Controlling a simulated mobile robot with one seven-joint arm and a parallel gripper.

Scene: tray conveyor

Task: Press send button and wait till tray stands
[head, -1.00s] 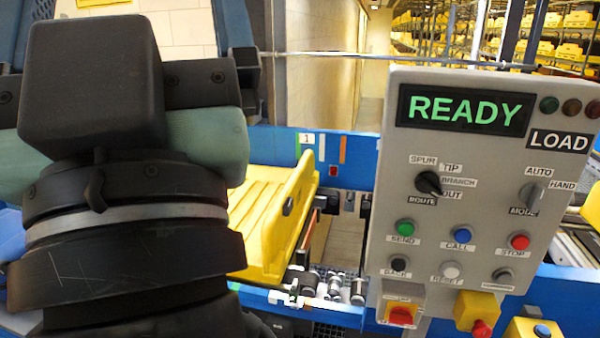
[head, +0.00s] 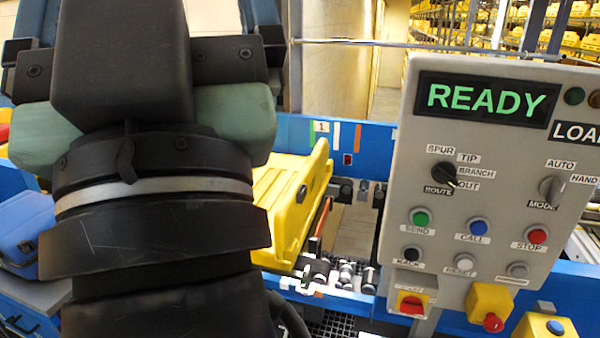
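The green SEND button (head: 420,217) is on the grey control panel (head: 400,190) at the right, unobstructed. The panel's display (head: 487,99) reads READY in green. A yellow tray (head: 290,200) sits on the conveyor just left of the panel. Its left part is hidden behind my arm, and I cannot tell whether it is level. My gripper (head: 150,85) is seen from behind at the left, apart from the panel. Its fingertips are hidden, so its opening does not show.
CALL (head: 479,227) and STOP (head: 538,236) buttons are right of SEND; BACK (head: 412,254) and RESET (head: 465,262) are below. A ROUTE knob (head: 444,174) sits above. A blue case (head: 25,230) is at far left.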

